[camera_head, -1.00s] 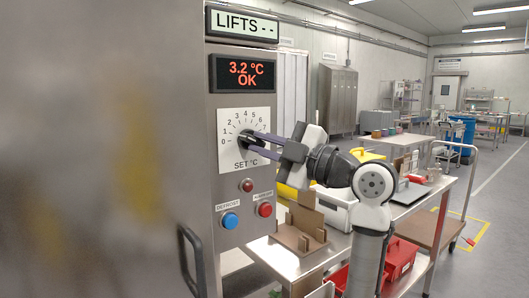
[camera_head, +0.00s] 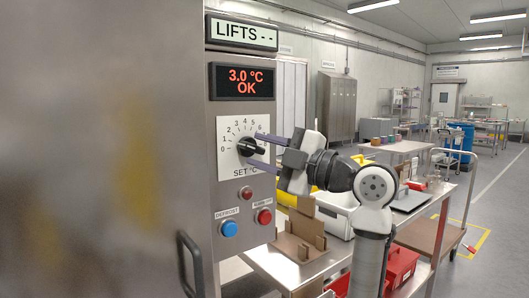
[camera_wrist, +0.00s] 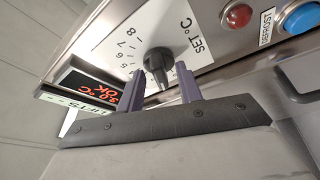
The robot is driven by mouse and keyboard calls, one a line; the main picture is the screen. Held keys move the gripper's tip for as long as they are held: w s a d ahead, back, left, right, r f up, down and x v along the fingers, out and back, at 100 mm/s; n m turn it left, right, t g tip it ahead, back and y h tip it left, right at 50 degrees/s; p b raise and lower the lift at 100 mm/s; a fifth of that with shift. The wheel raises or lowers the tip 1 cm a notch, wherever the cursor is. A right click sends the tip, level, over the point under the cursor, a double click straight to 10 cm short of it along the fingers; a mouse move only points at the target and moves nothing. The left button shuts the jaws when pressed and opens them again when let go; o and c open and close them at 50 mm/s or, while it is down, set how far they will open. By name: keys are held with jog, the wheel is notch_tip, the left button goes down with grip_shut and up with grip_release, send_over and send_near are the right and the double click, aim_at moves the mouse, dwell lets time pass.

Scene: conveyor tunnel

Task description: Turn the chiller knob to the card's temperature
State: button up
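The chiller knob (camera_head: 246,147) is a black knob on a white dial plate marked SET °C, on a steel panel. In the wrist view the knob (camera_wrist: 157,62) shows between my two purple fingers, with clear gaps on both sides. My gripper (camera_head: 253,149) is open, one finger above the knob and one below it in the head view. The exact mark the knob points to is hard to tell. The display (camera_head: 245,82) above reads 3.0 °C OK in red. I see no card that I can make out.
A LIFTS - - sign (camera_head: 243,31) is above the display. Below the dial are a small red lamp (camera_head: 245,193), a blue DEFROST button (camera_head: 229,229) and a red button (camera_head: 264,216). A steel table (camera_head: 285,262) with a brown holder stands right of the panel.

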jog(key=shift+d, duration=0.1)
jog(key=b+v, duration=0.2)
jog(key=v, duration=1.1)
jog(key=shift+s+d, duration=0.2)
jog(key=shift+d, duration=0.05)
jog(key=shift+d+f, duration=0.1)
jog(key=shift+f, duration=0.05)
